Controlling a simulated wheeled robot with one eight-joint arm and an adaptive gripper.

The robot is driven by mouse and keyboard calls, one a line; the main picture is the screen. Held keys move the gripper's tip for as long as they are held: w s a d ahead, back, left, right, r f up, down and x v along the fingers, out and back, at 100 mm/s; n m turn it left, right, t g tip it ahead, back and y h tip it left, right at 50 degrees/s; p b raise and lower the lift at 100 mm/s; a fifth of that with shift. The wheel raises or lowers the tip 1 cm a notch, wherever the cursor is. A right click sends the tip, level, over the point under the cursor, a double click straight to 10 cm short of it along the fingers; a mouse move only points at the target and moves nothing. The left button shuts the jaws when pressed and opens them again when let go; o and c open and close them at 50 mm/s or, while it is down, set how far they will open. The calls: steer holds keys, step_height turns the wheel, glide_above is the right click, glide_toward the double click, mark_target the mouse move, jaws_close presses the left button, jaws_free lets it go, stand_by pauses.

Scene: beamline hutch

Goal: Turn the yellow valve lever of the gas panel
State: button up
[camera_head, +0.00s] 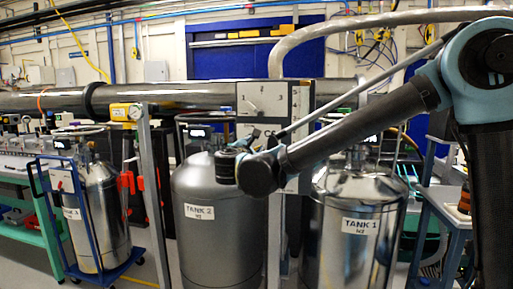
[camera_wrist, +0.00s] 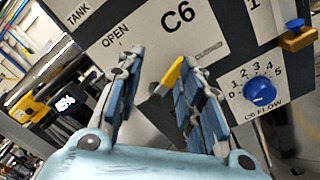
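The yellow valve lever (camera_wrist: 172,75) is on the grey and white gas panel (camera_wrist: 150,50) in the wrist view, tilted, under the "C6" label and right of the word "OPEN". My gripper (camera_wrist: 160,60) is open, with its two blue-padded fingers on either side of the lever. The lever is nearer the right finger; I cannot tell whether they touch. Its lower part and pivot are partly hidden. In the head view the panel (camera_head: 262,98) stands behind my arm's end, and the lever cannot be made out.
A blue C6 flow knob (camera_wrist: 260,92) sits right of the fingers, and another blue knob (camera_wrist: 296,24) is above it. Tank 2 (camera_head: 210,240) and Tank 1 (camera_head: 355,250) stand below the panel. A large steel pipe (camera_head: 190,94) runs across behind.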

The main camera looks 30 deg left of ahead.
steer(key=v, duration=1.7)
steer(key=shift+s+d+r, duration=0.2)
steer(key=shift+s+d, duration=0.05)
stand_by(1.3)
stand_by(0.4)
steer(key=v, duration=1.2)
